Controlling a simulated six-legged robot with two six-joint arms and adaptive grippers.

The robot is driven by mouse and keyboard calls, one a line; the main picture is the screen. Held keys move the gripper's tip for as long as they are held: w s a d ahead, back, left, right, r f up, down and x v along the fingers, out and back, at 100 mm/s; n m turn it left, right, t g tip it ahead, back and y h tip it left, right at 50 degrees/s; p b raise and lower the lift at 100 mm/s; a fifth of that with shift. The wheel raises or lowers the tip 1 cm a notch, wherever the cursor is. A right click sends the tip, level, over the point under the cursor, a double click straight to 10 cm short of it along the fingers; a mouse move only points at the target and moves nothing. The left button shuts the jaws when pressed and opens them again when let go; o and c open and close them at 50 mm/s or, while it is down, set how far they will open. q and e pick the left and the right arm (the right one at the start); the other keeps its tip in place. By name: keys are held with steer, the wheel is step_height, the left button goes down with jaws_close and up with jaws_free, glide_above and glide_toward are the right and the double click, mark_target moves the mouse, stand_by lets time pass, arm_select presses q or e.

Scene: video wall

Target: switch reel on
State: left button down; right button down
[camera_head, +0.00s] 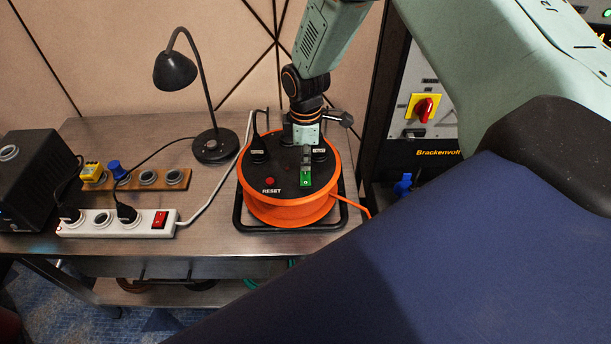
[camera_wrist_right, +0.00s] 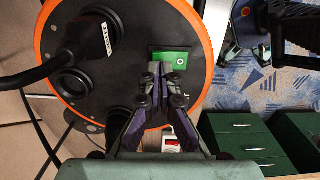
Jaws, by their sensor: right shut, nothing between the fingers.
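The orange cable reel (camera_head: 287,211) lies flat on the metal table, with its black top face upward. A green rocker switch (camera_head: 305,179) sits near the front of that face, beside the red reset button (camera_head: 269,181). My right gripper (camera_head: 306,166) comes down from above and points at the switch. Its fingers are together and empty. In the right wrist view the fingertips (camera_wrist_right: 156,68) are right by the green switch (camera_wrist_right: 170,59); I cannot tell whether they touch it. Which way the rocker is tipped is unclear. My left gripper is not in view.
A white power strip (camera_head: 117,223) with a red switch, a wooden socket board (camera_head: 145,180), a black lamp (camera_head: 212,146) and a dark box (camera_head: 28,170) stand to the left. A rack panel with a red knob (camera_head: 424,109) is at the right.

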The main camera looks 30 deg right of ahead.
steer(key=shift+w+f, duration=0.1)
steer(key=shift+f, duration=0.1)
stand_by(0.3)
steer(key=shift+f+b, duration=0.3)
steer(key=shift+f, duration=0.15)
